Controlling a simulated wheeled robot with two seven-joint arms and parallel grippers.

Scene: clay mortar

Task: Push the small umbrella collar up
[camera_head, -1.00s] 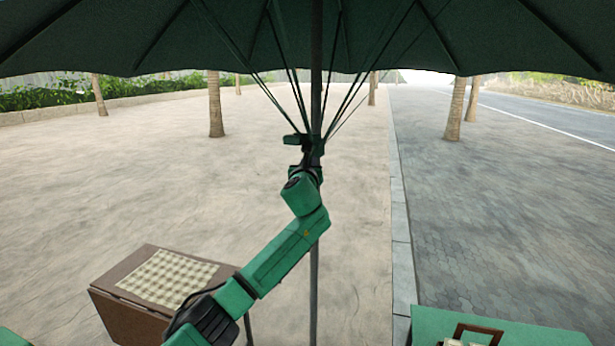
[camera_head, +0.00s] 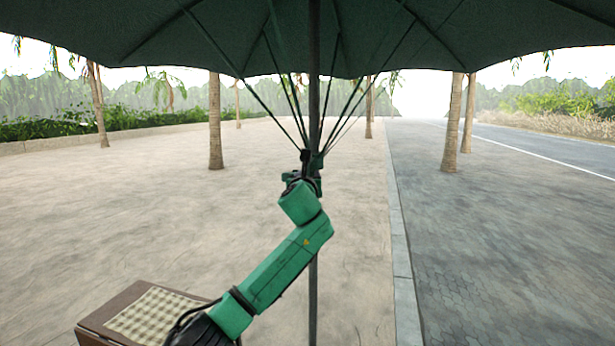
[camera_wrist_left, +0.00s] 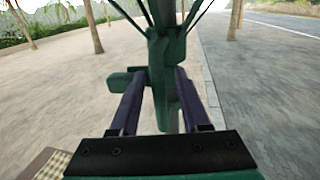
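The small umbrella collar (camera_head: 316,160) is a dark green sleeve on the grey pole (camera_head: 313,270), where the thin struts meet under the canopy (camera_head: 200,40). In the left wrist view the collar (camera_wrist_left: 164,65) stands upright, with a stub (camera_wrist_left: 120,82) sticking out to the left. My left gripper (camera_wrist_left: 162,78) has its dark fingers on both sides of the collar and looks shut on it. In the head view the left gripper (camera_head: 303,172) is partly hidden by its own wrist. My right gripper is not in view.
A brown table (camera_head: 115,312) with a checked cloth (camera_head: 150,315) stands at the lower left. Palm trunks (camera_head: 215,125) stand farther off on the paving. A kerb (camera_head: 398,240) runs right of the pole. The ground around the pole is clear.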

